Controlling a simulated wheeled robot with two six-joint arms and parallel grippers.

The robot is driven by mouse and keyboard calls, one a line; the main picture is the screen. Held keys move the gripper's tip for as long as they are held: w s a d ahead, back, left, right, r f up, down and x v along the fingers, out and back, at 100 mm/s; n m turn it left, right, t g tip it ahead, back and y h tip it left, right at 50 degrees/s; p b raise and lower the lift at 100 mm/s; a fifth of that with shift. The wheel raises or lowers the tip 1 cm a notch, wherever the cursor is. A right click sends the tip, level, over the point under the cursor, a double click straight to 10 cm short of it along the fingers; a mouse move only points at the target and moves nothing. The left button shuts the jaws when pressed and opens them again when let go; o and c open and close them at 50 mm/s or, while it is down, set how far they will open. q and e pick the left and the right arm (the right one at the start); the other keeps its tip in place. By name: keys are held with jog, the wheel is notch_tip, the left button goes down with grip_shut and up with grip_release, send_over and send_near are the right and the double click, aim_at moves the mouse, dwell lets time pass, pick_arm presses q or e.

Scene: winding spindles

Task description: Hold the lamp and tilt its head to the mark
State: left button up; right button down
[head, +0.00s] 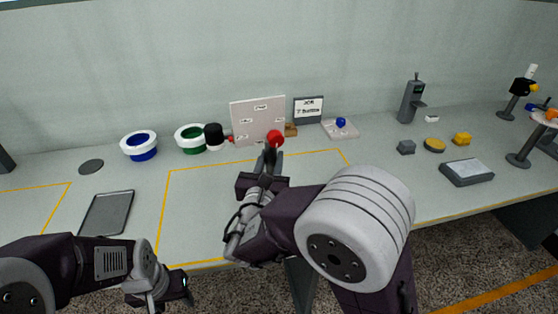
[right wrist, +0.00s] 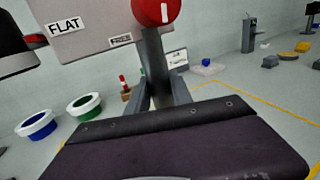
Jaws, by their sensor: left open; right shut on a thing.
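The lamp's dark post (right wrist: 155,70) stands between the fingers of my right gripper (right wrist: 160,98), which is shut on it. A red knob (right wrist: 157,8) with a white line tops the post; it also shows in the head view (head: 275,137). The black lamp head (head: 213,133) with a pale lower rim is to the left, also at the left edge of the right wrist view (right wrist: 14,52). A pale board (head: 257,110) with several labels, one reading FLAT, is behind the knob. My left gripper (head: 184,283) is open and empty, low at the front left, away from the lamp.
Blue (head: 141,145) and green (head: 189,139) spools in white rings stand at the left, near a dark tray (head: 106,214).

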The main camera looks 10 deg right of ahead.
jog(key=w+a+f+b, duration=0.1)
jog(key=f, duration=0.1)
jog(key=w+a+f+b, duration=0.1)
jog(key=a, duration=0.1)
jog(key=shift+w+a+f, duration=0.2)
jog(key=shift+w+f, duration=0.1)
jog(key=shift+f, duration=0.05)
jog(key=shift+w+a+f+b, duration=0.35)
jog(key=shift+a+f+b, duration=0.05)
jog(key=shift+a, duration=0.05)
jog(key=shift+f+b, duration=0.6)
jog(key=shift+f, duration=0.05)
dwell(0.5)
jog(key=shift+f, duration=0.1)
